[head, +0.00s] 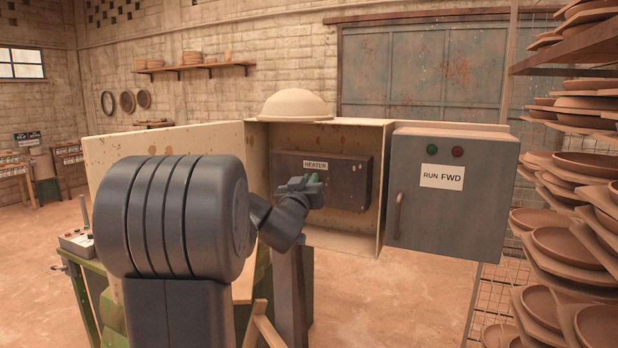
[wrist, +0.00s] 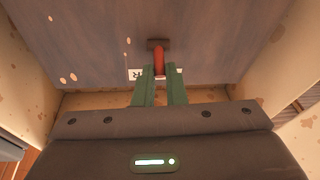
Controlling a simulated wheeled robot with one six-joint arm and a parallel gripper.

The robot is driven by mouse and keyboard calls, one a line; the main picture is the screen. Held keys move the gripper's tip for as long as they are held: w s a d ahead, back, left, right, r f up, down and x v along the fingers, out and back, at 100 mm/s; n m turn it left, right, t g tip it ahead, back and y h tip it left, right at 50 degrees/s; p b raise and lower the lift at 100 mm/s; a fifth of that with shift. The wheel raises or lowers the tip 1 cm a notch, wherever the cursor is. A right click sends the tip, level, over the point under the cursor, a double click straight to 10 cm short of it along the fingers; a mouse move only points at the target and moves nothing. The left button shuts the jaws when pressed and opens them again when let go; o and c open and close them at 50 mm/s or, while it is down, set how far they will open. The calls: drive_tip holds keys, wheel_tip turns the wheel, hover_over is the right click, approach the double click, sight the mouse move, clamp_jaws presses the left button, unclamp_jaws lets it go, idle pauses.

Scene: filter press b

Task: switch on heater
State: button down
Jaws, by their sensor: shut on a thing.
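The heater box (head: 348,178), dark brown with a white HEATER label (head: 315,165), is mounted inside the open beige cabinet (head: 386,160). In the wrist view, a red lever (wrist: 160,58) stands out from a dark mount on the box face. My gripper (head: 310,182) is at the box front, just below the label. Its green fingers (wrist: 160,75) are shut on the red lever, one on each side. In the head view the lever is hidden behind my gripper. In the wrist view my fingers cover most of the label (wrist: 135,73).
The cabinet's beige door (head: 115,160) stands open on the left, behind my arm. A grey RUN FWD panel (head: 450,215) with a handle and two lamps adjoins on the right. A bowl (head: 294,104) sits on top. Shelves of clay dishes (head: 575,240) line the right.

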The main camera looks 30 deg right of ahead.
drive_tip(key=c, duration=1.5)
unclamp_jaws()
drive_tip(key=shift+s+a, duration=0.1)
drive_tip(key=b+v, duration=0.3)
drive_tip(key=v, duration=1)
drive_tip(key=shift+s+a+f, duration=0.1)
drive_tip(key=shift+s+a, duration=0.1)
drive_tip(key=shift+s, duration=0.05)
drive_tip(key=p+x, duration=0.2)
drive_tip(key=x, duration=1.2)
drive_tip(key=shift+p, duration=0.4)
